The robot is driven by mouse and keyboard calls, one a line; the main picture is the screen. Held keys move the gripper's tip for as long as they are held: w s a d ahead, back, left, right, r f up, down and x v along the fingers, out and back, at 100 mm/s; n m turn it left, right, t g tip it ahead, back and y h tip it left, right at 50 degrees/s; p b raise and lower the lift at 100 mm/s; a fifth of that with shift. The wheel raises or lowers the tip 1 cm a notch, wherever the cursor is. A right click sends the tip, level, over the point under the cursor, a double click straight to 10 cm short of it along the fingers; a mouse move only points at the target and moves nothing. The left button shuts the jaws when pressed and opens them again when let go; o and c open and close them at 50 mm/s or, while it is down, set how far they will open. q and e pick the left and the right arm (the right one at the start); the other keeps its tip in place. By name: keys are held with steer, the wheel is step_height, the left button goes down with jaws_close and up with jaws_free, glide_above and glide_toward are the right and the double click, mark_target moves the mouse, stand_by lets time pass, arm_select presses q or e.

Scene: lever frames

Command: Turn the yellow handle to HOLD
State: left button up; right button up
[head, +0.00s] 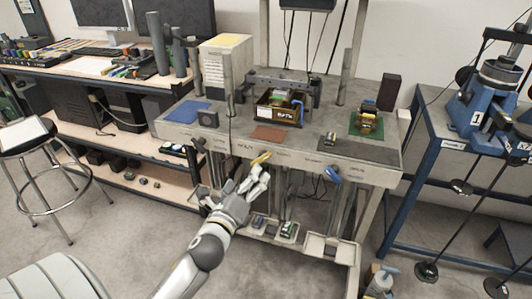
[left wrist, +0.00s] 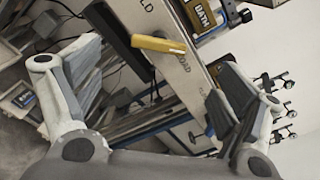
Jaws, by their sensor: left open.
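The yellow handle (head: 262,158) sits on the front edge of the grey workbench (head: 220,140), among small dark labels. In the left wrist view the yellow handle (left wrist: 160,45) lies across the edge between lettering ending in "LD" (left wrist: 146,6) and lettering reading "OAD" (left wrist: 183,66). My left gripper (head: 256,176) is open just below and in front of the handle. In the left wrist view its fingers (left wrist: 160,68) stand wide apart, with the handle beyond and between them. I cannot tell any contact. My right gripper is not in view.
A blue handle (head: 332,174) is farther right on the same edge. A dark box (head: 277,112), a brown mat (head: 268,133) and a green mat (head: 366,125) are on the bench top. A blue machine (head: 485,95) stands at right, a stool (head: 25,138) at left.

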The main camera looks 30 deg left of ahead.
mark_target(259, 161)
arm_select(q)
steer(key=x, duration=1)
steer(key=shift+w+p, duration=0.1)
steer(key=shift+p, duration=0.25)
steer(key=c, duration=1)
steer(key=shift+c, duration=0.2)
